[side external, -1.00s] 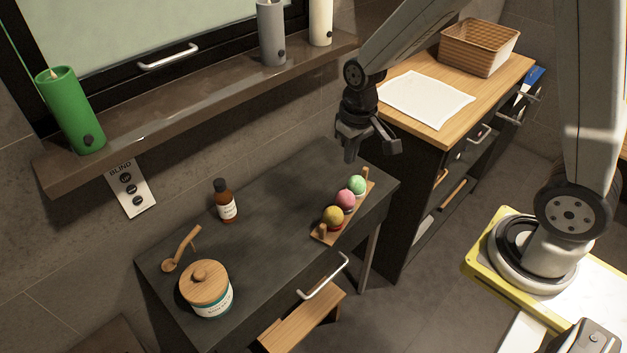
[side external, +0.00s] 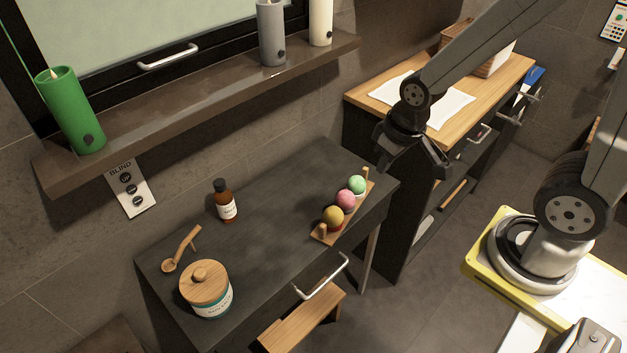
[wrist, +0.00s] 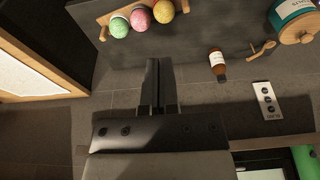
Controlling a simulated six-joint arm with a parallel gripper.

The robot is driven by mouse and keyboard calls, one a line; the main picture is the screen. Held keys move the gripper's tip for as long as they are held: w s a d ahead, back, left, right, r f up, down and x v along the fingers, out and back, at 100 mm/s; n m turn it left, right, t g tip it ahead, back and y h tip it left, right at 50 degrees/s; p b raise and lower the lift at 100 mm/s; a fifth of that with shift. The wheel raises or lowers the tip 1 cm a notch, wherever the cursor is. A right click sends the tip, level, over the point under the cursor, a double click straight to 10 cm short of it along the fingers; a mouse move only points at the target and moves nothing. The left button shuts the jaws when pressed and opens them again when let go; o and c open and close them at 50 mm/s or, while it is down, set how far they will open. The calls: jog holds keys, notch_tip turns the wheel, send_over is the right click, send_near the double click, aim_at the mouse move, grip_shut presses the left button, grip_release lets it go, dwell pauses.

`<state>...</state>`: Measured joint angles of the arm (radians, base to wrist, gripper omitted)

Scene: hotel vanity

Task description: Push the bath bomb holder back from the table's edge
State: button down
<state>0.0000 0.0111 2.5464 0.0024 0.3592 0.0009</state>
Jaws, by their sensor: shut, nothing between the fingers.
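The bath bomb holder (side external: 320,238) is a narrow wooden tray with upright end pegs. It carries a yellow bomb (side external: 333,216), a pink bomb (side external: 346,200) and a green bomb (side external: 357,185). It lies along the front-right edge of the dark table (side external: 280,225). My gripper (side external: 441,172) is shut and empty, to the right of the holder and apart from it, beyond the table's right end in the picture. In the wrist view the closed fingers (wrist: 159,82) point toward the holder (wrist: 118,12) at the top.
A brown bottle (side external: 226,202), a wooden scoop (side external: 182,250) and a lidded jar (side external: 207,290) stand on the table's left half. A wooden-topped cabinet (side external: 500,77) with a towel and basket stands behind my gripper. A handle (side external: 322,278) juts from the table front.

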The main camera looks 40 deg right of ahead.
jog(key=w+f+m+g, duration=0.1)
jog(key=w+f, duration=0.2)
jog(key=w, duration=0.6)
jog(key=w+f+m+g, duration=0.1)
jog(key=w+f, duration=0.2)
jog(key=w, duration=0.5)
jog(key=w+f+g, duration=0.1)
jog(key=w+f, duration=0.1)
jog(key=f, duration=0.2)
jog(key=w+a+f+g, duration=0.1)
jog(key=w+f+g, duration=0.1)
jog(key=f, duration=0.3)
jog(key=w+a+f+g+y, duration=0.1)
jog(key=w+f, duration=0.3)
jog(key=shift+a+f+m+g, duration=0.15)
jog(key=shift+f+m+g, duration=0.15)
jog(key=shift+f+g, duration=0.1)
jog(key=shift+s+a+g, duration=0.15)
jog(key=shift+s+g, duration=0.9)
jog(key=shift+g, duration=0.35)
jog(key=shift+s+a, duration=0.1)
jog(key=shift+s, duration=0.2)
